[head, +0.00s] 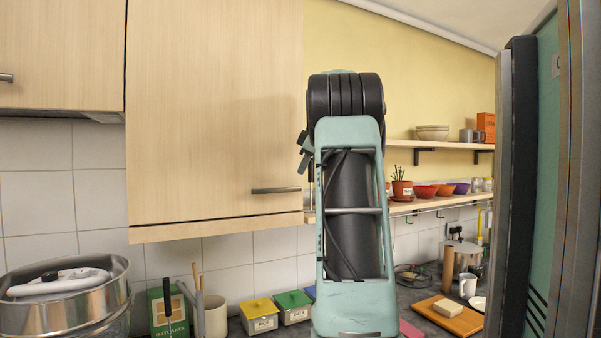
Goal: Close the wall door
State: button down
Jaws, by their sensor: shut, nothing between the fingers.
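The wall door (215,110) is a pale wooden cabinet door with a horizontal metal bar handle (276,190) at its lower right. It looks nearly or fully flush with its cabinet; a thin dark line runs along its bottom edge. I cannot tell whether a small gap stays open at its right side. My arm stands upright just right of the door and covers the wall there. Only a dark bit of my gripper (304,152) shows past the arm, near the door's right edge. It is shut and empty; its fingertips are mostly hidden, and contact with the door cannot be told.
Another wall cabinet (62,55) hangs at upper left. A steel pot (65,308) and small labelled boxes stand below. Open shelves (440,145) with bowls are behind on the right. A tall panel (518,190) stands close at the right edge.

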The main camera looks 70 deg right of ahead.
jog(key=s+r, duration=0.5)
jog(key=r, duration=0.1)
jog(key=shift+r, duration=0.25)
